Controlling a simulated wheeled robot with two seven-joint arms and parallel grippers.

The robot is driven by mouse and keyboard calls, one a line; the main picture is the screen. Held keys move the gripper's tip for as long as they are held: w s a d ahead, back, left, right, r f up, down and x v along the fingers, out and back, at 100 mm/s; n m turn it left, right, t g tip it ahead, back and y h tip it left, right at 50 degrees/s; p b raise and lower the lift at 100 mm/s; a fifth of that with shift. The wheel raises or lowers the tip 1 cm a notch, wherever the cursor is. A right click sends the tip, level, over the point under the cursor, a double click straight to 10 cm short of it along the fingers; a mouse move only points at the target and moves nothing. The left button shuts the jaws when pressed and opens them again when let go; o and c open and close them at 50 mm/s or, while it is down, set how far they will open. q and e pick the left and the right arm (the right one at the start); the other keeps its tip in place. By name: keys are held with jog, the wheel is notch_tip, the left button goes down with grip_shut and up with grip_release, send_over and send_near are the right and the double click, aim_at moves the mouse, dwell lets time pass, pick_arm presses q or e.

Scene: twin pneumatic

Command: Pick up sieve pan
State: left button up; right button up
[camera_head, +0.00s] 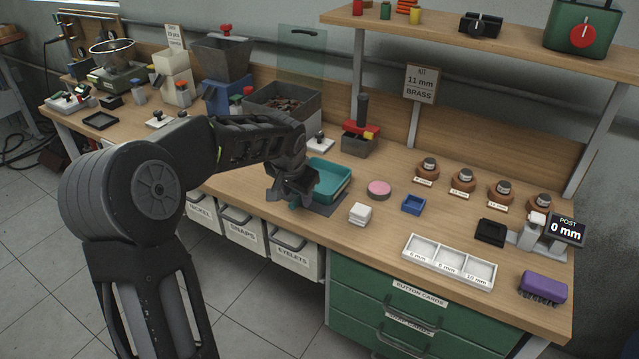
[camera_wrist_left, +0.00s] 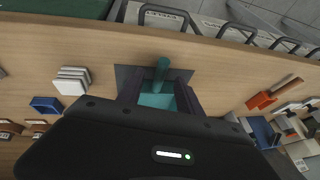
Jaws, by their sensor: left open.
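A teal rectangular pan (camera_head: 332,184), which I take to be the sieve pan, sits on a dark mat (camera_head: 322,207) near the bench's front edge. My left gripper (camera_head: 289,190) is over its left end, pointing down and open. In the left wrist view the fingers (camera_wrist_left: 160,95) stand on either side of the pan's teal handle (camera_wrist_left: 160,68), with nothing shut between them. Part of the pan (camera_wrist_left: 156,100) is hidden by my gripper body there. I cannot tell whether the fingers touch it. My right gripper is not in view.
White cards (camera_head: 360,213), a pink disc (camera_head: 379,189) and a small blue tray (camera_head: 413,205) lie right of the pan. A grey bin (camera_head: 283,103) and a tool caddy (camera_head: 359,142) stand behind. Labelled bins (camera_head: 295,255) hang under the front edge.

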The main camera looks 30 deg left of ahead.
pick_arm(q)
jog(key=shift+x, duration=1.4)
grip_shut()
